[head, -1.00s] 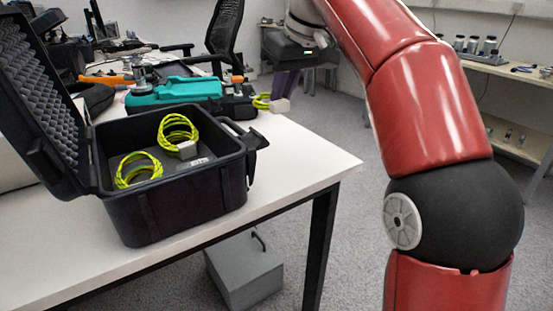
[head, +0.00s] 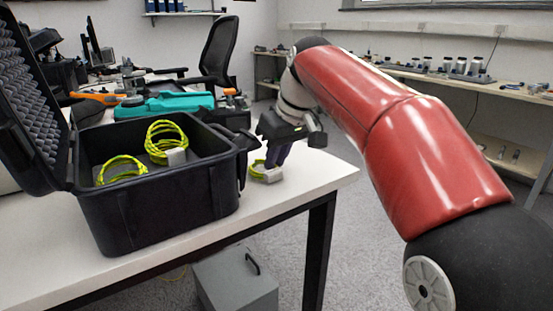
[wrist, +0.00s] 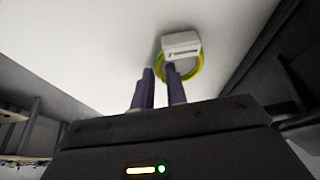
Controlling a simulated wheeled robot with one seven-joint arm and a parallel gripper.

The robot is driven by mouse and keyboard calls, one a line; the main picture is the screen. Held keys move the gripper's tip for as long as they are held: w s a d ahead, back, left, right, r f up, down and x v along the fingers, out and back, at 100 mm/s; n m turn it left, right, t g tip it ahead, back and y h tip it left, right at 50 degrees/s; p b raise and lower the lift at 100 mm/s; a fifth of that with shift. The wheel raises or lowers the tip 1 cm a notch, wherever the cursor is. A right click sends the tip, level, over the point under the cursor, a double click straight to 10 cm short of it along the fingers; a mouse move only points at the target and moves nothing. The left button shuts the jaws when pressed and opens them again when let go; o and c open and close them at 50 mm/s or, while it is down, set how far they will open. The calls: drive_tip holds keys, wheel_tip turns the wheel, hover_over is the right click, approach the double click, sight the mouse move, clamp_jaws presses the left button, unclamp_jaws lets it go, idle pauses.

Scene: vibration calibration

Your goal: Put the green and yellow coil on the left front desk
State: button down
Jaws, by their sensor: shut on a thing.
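A green and yellow coil with a pale grey block (head: 270,175) is at the white desk's right end, beside the black case, in the head view. My gripper (head: 272,163) points down and is shut on this coil. In the wrist view, the coil (wrist: 199,69) and its white block show at the tip of the right finger, against the white desk (wrist: 90,45). My fingers (wrist: 160,72) are close together. I cannot tell whether the coil touches the desk. The white desk (head: 305,180) has bare surface around it.
An open black case (head: 165,205) holds two more green and yellow coils (head: 166,138) (head: 122,165). Its wall stands just left of my gripper. A teal tool (head: 165,104) lies behind it. A grey box (head: 235,282) is under the desk. A shelf with jars (head: 460,68) is at back right.

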drive_tip(key=shift+f, duration=0.15)
drive_tip(key=c, duration=1.4)
unclamp_jaws()
drive_tip(key=p+v, duration=0.4)
drive_tip(key=v, duration=0.8)
drive_tip(key=shift+r, duration=0.25)
